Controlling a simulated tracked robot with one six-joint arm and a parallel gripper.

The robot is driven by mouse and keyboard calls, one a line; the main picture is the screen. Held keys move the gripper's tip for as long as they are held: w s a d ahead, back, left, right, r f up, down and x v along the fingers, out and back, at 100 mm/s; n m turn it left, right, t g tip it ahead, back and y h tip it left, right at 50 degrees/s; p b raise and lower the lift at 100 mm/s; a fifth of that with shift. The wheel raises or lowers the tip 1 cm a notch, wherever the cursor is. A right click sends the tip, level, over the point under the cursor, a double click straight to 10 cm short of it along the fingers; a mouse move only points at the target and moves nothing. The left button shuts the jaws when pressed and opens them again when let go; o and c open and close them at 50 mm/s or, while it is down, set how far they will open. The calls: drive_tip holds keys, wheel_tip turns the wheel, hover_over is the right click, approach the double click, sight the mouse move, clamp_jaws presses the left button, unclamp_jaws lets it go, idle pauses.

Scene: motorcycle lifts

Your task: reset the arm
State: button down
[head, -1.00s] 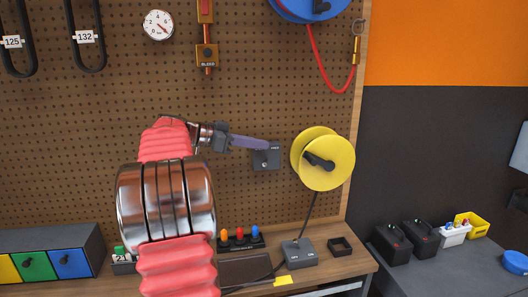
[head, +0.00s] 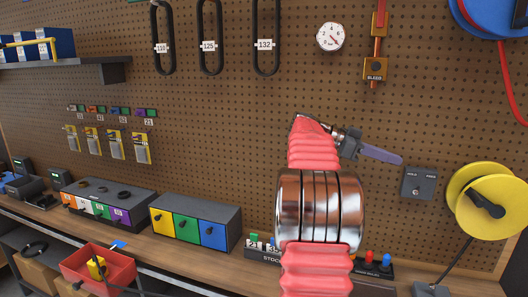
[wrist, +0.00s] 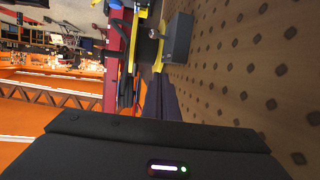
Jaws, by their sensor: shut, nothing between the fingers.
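My arm stands in front of the pegboard in the head view, with red bellows sleeves and a shiny ringed joint. My gripper (head: 399,160) points right, its slim purple-grey fingers closed together and empty. The fingertips appear just left of and above a small grey switch box (head: 418,184) on the board; I cannot tell the gap in depth. In the wrist view my gripper (wrist: 158,90) shows as dark fingers beyond the black housing, alongside the pegboard.
A yellow reel (head: 487,201) is at the right, with a cable below. The workbench (head: 190,257) carries drawer units (head: 196,222) and a rack of coloured knobs. A red bin (head: 98,270) sits at lower left. A shelf (head: 62,66) juts out at upper left.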

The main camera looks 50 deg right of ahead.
drive_tip(key=w+a+f+n+t, duration=0.35)
drive_tip(key=w+a+n, duration=0.2)
drive_tip(key=a, duration=0.45)
drive_tip(key=w+a+f+n+t, duration=0.2)
drive_tip(key=w+a+n+t, duration=0.3)
drive_tip(key=a, duration=0.5)
drive_tip(key=w+a+f+n+t, duration=0.3)
drive_tip(key=w+a+n, duration=0.3)
drive_tip(key=a, duration=0.4)
drive_tip(key=s+a+f+n+t+y, duration=0.1)
drive_tip(key=a+f+n, duration=0.3)
drive_tip(key=a, duration=0.6)
drive_tip(key=s+a+f+n+t+y, duration=0.1)
drive_tip(key=a+f+n+t+y, duration=0.2)
drive_tip(key=a, duration=0.8)
drive_tip(key=s+a+f+n+t+y, duration=0.2)
drive_tip(key=a+f+n, duration=0.3)
drive_tip(key=a, duration=0.6)
drive_tip(key=shift+a+n+t+y, duration=0.15)
drive_tip(key=shift+n+t+y, duration=0.3)
drive_tip(key=shift+y, duration=0.45)
